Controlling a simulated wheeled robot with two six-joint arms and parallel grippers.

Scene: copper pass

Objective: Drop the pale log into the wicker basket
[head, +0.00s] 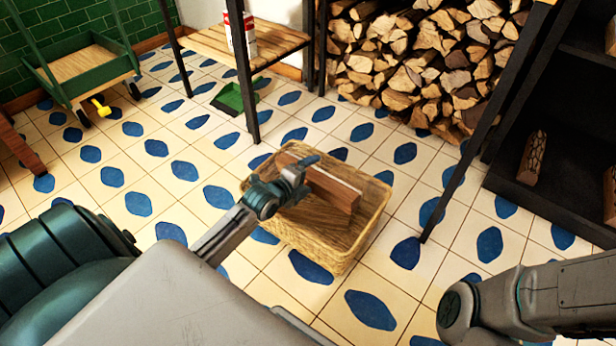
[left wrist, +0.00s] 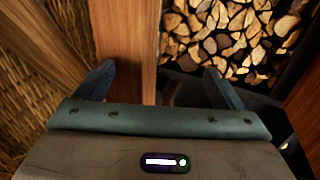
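The wicker basket (head: 345,260) stands on the tiled floor in the middle of the head view. A straight-sided log (head: 335,187) with reddish-brown faces and a pale edge lies inside it, apparently tilted. I take it for the pale log. My left gripper (head: 303,170) is over the basket, at the log's left end. In the left wrist view the fingers (left wrist: 162,84) are wide apart. The log (left wrist: 126,50) passes by the left finger, with a clear gap to the right finger. I cannot tell whether that finger touches it. My right gripper is out of view.
A large stack of split firewood (head: 425,60) stands at the back. A dark shelf (head: 545,200) with logs is at the right. A wooden bench (head: 265,45), a green dustpan (head: 235,97) and a green cart (head: 85,70) are behind. Floor around the basket is clear.

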